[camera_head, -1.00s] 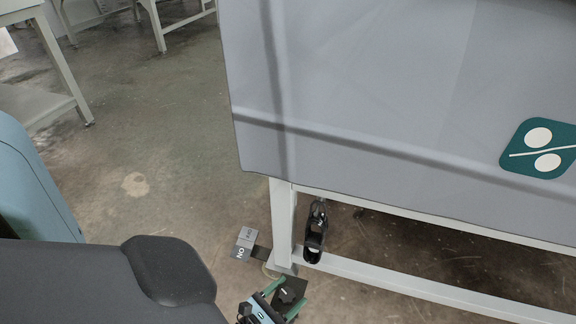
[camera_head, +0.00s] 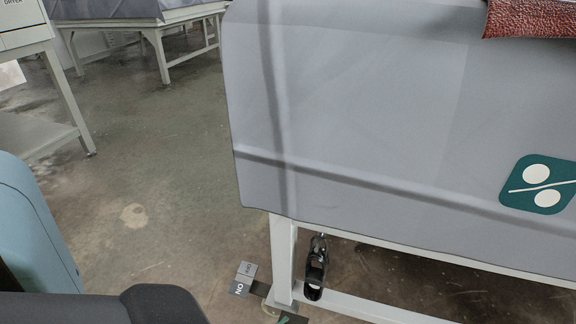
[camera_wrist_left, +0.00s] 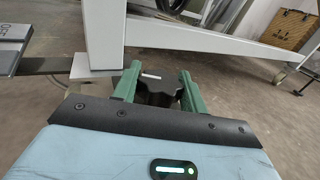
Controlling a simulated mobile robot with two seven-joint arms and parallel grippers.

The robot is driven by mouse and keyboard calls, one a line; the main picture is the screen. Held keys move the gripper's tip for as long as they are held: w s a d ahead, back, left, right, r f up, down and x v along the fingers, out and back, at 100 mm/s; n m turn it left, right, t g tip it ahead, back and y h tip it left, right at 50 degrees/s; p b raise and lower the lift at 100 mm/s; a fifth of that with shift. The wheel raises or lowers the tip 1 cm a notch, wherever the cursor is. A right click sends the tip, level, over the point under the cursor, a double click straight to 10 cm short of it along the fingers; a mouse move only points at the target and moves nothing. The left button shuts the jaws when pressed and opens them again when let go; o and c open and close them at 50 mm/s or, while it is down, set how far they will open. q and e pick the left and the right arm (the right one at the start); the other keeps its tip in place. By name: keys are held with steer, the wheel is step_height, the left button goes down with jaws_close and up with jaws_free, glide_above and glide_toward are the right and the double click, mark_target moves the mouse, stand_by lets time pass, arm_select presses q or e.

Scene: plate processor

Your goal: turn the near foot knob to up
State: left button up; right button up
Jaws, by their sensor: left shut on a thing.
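The near foot knob (camera_wrist_left: 160,90) is black and lobed, with a white pointer mark on top. In the left wrist view it sits at the foot of a white table leg (camera_wrist_left: 103,35). My left gripper (camera_wrist_left: 160,84) has its two green fingers on either side of the knob and is shut on it. The white mark lies roughly crosswise between the fingers. In the head view only a green bit of the gripper (camera_head: 291,318) shows at the bottom edge, and the knob is not clear there. My right gripper is not in view.
A grey two-part label plate (camera_head: 243,279) with lettering sits left of the leg (camera_head: 283,260). A black fitting (camera_head: 316,270) stands just right of the leg. A white lower rail (camera_head: 350,305) runs right. The floor to the left is open.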

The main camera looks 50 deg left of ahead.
arm_select(q)
steer(key=n+y, duration=0.2)
steer(key=n+g+y, duration=0.1)
steer(key=y, duration=0.2)
steer(key=shift+n+g+y, duration=0.3)
steer(key=shift+n, duration=0.1)
steer(key=shift+s+a+n+g+y, duration=0.1)
steer(key=shift+n+g+y, duration=1.5)
steer(key=shift+y, duration=0.6)
steer(key=o, duration=1)
steer(key=shift+c, duration=0.2)
